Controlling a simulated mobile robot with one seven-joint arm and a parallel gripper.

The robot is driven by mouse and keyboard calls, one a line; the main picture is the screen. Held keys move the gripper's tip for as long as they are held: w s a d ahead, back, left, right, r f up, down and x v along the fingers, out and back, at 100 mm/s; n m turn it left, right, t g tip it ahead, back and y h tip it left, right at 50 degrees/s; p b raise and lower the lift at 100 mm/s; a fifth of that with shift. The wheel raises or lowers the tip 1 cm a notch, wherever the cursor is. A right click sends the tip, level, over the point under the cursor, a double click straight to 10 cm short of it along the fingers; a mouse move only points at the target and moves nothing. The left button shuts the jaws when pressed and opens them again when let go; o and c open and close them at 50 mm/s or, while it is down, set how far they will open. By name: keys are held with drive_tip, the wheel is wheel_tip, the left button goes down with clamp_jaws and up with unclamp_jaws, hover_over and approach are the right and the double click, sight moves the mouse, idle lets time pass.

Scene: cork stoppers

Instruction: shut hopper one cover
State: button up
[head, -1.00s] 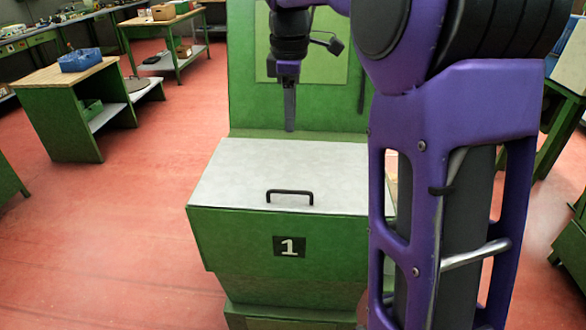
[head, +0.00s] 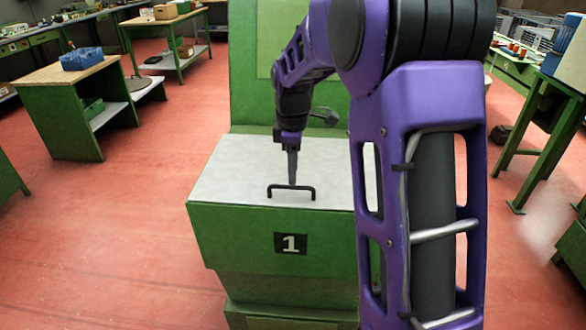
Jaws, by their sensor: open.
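Hopper one (head: 225,232) is a green box with a "1" plate on its front. Its cover (head: 235,170) is a pale grey panel that lies flat across the top, with no gap visible along the front edge. A black bar handle (head: 291,188) stands near the cover's front edge. My gripper (head: 292,180) points down just above and behind the handle bar, its tips close to it. The jaws are open, seen edge-on, with nothing in them. I cannot tell whether they touch the handle. My arm hides the cover's right side.
A green upright panel (head: 244,65) rises behind the hopper. A workbench with a blue bin (head: 81,59) stands at left, and green benches stand at right. The red floor (head: 130,225) left of the hopper is clear.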

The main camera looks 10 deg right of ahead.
drive_tip(key=shift+c, duration=0.2)
clamp_jaws()
idle(1.1)
drive_tip(key=shift+o, duration=0.2)
unclamp_jaws()
drive_tip(key=shift+r, duration=0.1)
wheel_tip(320, 180, up, 17)
drive_tip(key=s+p, duration=0.1)
drive_tip(key=p, duration=0.1)
drive_tip(key=shift+s+a, duration=0.2)
